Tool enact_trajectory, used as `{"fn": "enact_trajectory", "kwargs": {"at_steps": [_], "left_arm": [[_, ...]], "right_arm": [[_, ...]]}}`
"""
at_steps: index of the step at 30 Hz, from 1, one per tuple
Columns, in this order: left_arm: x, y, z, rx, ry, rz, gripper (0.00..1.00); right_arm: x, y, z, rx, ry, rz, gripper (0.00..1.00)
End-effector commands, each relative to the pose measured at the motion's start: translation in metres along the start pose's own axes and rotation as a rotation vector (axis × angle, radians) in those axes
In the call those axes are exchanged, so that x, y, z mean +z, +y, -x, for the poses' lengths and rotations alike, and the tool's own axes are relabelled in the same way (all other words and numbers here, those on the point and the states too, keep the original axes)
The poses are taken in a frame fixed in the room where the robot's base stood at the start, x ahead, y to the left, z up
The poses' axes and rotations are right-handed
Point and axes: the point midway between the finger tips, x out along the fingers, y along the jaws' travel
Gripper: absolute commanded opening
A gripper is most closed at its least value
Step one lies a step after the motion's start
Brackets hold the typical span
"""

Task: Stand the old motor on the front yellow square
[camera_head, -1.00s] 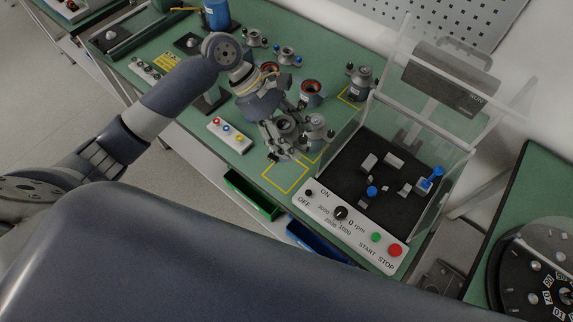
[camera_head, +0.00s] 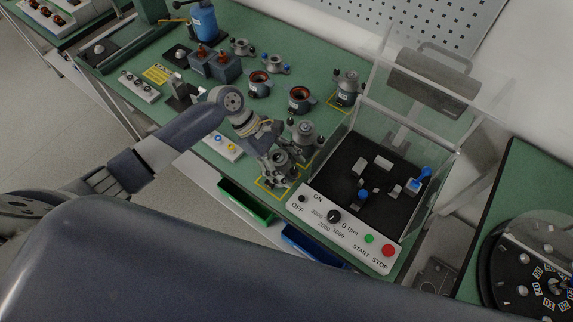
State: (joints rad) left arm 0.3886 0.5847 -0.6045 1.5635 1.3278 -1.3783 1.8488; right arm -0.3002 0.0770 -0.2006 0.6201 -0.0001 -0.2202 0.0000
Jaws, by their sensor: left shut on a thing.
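My left gripper (camera_head: 277,178) is shut on a grey motor, the old motor (camera_head: 281,158). The fingers hide much of it. They hold it over the front yellow square (camera_head: 262,194), whose outline shows around the fingertips. I cannot tell whether the motor touches the bench or is slightly above it. A second grey motor (camera_head: 304,132) stands just behind, at the middle yellow marking. A third motor (camera_head: 347,90) stands on the rear yellow square (camera_head: 333,103). My right gripper is not in view.
A clear-walled test box (camera_head: 345,130) with a control panel (camera_head: 340,222) stands close to the right. Green (camera_head: 245,203) and blue (camera_head: 312,245) bins hang below the bench's front edge. Orange-wound stators (camera_head: 300,97) and other parts lie behind on the green bench (camera_head: 290,40).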

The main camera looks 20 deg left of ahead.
Motion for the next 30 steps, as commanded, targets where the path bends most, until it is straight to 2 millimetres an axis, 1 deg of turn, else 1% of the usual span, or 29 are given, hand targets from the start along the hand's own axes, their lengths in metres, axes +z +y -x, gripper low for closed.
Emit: {"fn": "enact_trajectory", "kwargs": {"at_steps": [10, 11, 12, 13, 14, 26, 30], "left_arm": [[0.0, 0.002, -0.001, 0.004, -0.003, -0.001, 0.05], [-0.002, 0.001, -0.003, 0.002, -0.001, 0.001, 0.58], [-0.002, 0.001, -0.003, 0.002, 0.0, 0.0, 0.67], [-0.002, 0.001, -0.003, 0.002, 0.0, 0.0, 0.74], [-0.002, 0.001, -0.003, 0.002, 0.0, 0.0, 0.76], [-0.001, 0.001, 0.0, 0.002, 0.0, -0.002, 0.76], [-0.002, 0.001, 0.017, 0.004, 0.001, 0.0, 0.76]], "right_arm": [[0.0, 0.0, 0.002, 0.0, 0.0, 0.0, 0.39], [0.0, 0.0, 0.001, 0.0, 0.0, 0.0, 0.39], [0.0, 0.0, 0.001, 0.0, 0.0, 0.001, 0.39], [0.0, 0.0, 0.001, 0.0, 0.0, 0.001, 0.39], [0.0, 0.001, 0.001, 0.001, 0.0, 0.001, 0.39], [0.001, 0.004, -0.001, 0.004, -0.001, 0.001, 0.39], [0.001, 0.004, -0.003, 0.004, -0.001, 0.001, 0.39]]}}
